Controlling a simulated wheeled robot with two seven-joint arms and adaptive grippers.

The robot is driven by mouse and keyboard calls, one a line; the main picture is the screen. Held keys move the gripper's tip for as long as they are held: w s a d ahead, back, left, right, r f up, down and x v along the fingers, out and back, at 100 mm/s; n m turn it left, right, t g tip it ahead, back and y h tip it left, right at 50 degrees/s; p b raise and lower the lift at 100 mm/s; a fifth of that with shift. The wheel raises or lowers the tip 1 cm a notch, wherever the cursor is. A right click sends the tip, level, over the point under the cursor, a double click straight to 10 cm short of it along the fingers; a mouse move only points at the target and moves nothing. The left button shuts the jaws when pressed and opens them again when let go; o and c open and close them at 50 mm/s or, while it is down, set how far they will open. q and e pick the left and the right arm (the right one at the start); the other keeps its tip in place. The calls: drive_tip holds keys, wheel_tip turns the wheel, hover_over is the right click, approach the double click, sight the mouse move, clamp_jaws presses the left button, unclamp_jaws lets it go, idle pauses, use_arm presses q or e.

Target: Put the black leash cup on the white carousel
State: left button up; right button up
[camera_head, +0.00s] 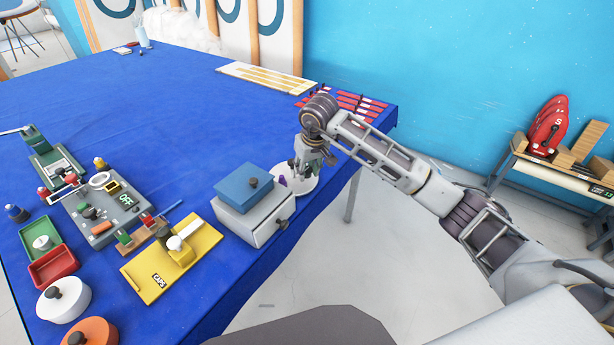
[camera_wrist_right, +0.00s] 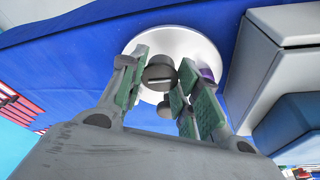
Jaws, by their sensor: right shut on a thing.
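The white carousel (camera_head: 306,187) is a round white disc near the table's right edge; it also shows in the right wrist view (camera_wrist_right: 203,45). My right gripper (camera_head: 312,165) is over it, pointing down. In the right wrist view my right gripper (camera_wrist_right: 160,82) has its fingers on both sides of a small dark round thing, which looks like the black leash cup (camera_wrist_right: 159,72). The cup is in front of the disc; I cannot tell whether it touches it. A purple piece (camera_wrist_right: 207,74) is at the disc's side, partly hidden by a finger. My left gripper is not in view.
A grey box with a blue lid (camera_head: 245,187) stands close to the carousel. A yellow board (camera_head: 150,283), a grey device (camera_head: 105,215) and red and green trays (camera_head: 55,267) are at the left. Red strips (camera_head: 372,103) lie behind the gripper. The blue table's (camera_head: 160,110) middle is clear.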

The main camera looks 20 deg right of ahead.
sight(308, 172)
drive_tip(key=shift+f, duration=1.75)
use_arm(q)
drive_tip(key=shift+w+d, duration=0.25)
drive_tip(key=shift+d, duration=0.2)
use_arm(e)
drive_tip(key=o, duration=0.8)
drive_tip(key=shift+c, duration=0.2)
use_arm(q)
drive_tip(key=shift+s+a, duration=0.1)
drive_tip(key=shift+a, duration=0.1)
